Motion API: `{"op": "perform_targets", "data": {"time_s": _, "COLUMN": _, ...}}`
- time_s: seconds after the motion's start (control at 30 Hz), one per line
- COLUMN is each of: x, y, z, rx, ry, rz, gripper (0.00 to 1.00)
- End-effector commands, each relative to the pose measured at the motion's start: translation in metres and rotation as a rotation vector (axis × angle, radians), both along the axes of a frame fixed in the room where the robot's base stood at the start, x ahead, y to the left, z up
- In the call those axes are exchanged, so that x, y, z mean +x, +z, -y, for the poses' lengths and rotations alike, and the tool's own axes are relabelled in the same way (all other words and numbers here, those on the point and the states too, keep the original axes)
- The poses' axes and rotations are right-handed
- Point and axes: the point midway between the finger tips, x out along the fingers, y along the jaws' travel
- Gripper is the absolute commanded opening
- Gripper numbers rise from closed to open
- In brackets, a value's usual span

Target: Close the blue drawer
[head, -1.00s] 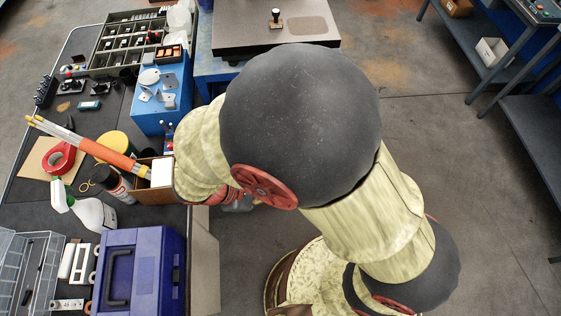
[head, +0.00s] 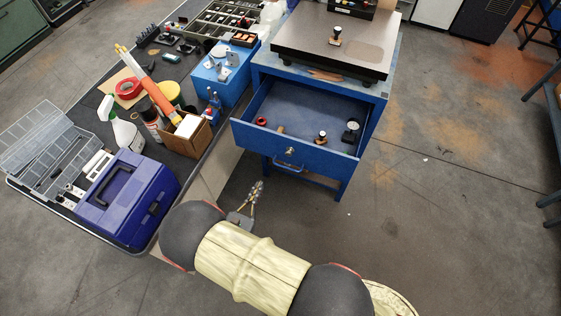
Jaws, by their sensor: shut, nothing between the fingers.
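The blue drawer (head: 262,146) is pulled well out of the blue stand (head: 378,98), showing its inside. A few small items lie in it: a red ring (head: 261,121), a small stamp-like piece (head: 321,137) and a dark round gauge-like piece (head: 351,131). Its front panel carries a blue bar handle (head: 288,168) and a small lock. My gripper (head: 258,185) is shut and empty. In the picture it is below and left of the handle, with a visible gap to the drawer front. My arm comes up from the bottom and hides the floor there.
A dark surface plate (head: 330,45) lies on top of the stand. The workbench at left holds a purple toolbox (head: 127,198), a spray bottle (head: 124,130), a cardboard box (head: 188,133) and a blue box (head: 222,72). The floor (head: 430,215) to the right is clear.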

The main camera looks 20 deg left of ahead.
Motion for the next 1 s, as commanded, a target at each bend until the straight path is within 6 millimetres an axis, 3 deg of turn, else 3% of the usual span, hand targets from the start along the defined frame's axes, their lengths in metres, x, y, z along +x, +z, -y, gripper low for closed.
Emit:
{"op": "perform_targets", "data": {"time_s": 0.17, "x": 0.01, "y": 0.005, "z": 0.0, "rx": -0.004, "ry": 0.004, "rz": 0.022, "gripper": 0.0}}
{"op": "perform_targets", "data": {"time_s": 0.7, "x": 0.108, "y": 0.005, "z": 0.009, "rx": -0.003, "ry": 0.0, "rz": 0.021, "gripper": 0.0}}
{"op": "perform_targets", "data": {"time_s": 1.0, "x": 0.138, "y": 0.005, "z": 0.011, "rx": -0.003, "ry": 0.003, "rz": 0.019, "gripper": 0.0}}
